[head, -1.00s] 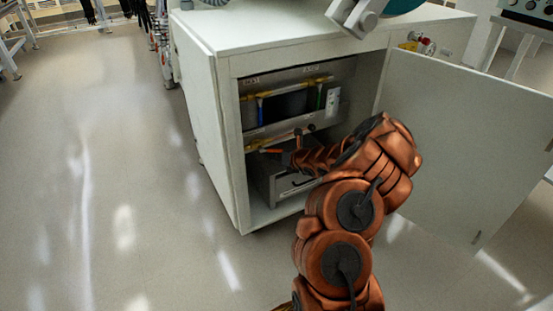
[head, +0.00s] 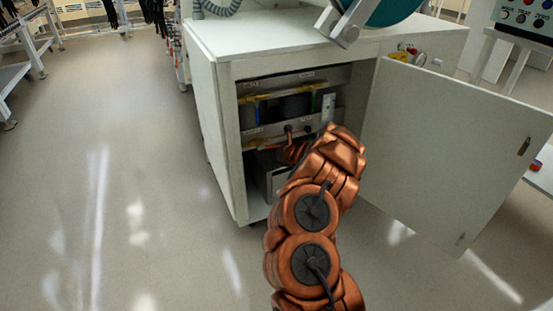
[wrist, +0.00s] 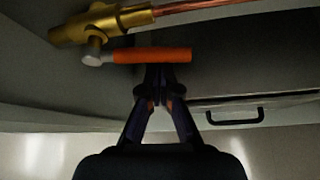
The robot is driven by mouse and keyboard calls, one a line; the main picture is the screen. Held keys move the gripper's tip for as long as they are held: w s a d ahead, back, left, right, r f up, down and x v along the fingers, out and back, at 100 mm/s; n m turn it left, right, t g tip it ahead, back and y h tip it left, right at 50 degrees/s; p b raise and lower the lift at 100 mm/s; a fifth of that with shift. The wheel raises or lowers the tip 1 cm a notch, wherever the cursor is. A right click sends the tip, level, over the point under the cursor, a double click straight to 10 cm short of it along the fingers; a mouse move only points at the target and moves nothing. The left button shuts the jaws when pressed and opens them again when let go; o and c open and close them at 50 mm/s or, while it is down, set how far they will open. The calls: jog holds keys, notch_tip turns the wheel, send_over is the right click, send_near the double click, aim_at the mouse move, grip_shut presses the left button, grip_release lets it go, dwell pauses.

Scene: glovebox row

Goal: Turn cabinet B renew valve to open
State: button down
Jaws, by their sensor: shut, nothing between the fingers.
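A brass valve (wrist: 100,24) on a copper pipe fills the upper left of the wrist view. Its orange lever handle (wrist: 152,56) points right from a short metal stem, roughly in line with the pipe. My gripper (wrist: 159,76) is shut and empty, its fingertips right at the handle's lower edge near mid-length. Whether they touch it I cannot tell. In the head view the open cabinet (head: 229,150) shows a small orange piece (head: 264,147) on its lower pipe row, probably this handle. My arm hides the gripper there.
The cabinet door (head: 440,150) stands wide open to the right, close beside my arm. Inside are upper yellow piping (head: 262,97) and a lower drawer or box with a black pull handle (wrist: 234,117). The floor (head: 120,180) at left is clear.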

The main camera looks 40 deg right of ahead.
jog(key=shift+r+p, duration=0.65)
jog(key=shift+p, duration=0.05)
jog(key=shift+w, duration=0.1)
jog(key=f+b, duration=0.3)
jog(key=shift+s+a+f, duration=0.1)
jog(key=shift+s+f, duration=0.2)
jog(key=shift+f, duration=0.1)
jog(key=a+v, duration=0.1)
jog(key=v, duration=0.9)
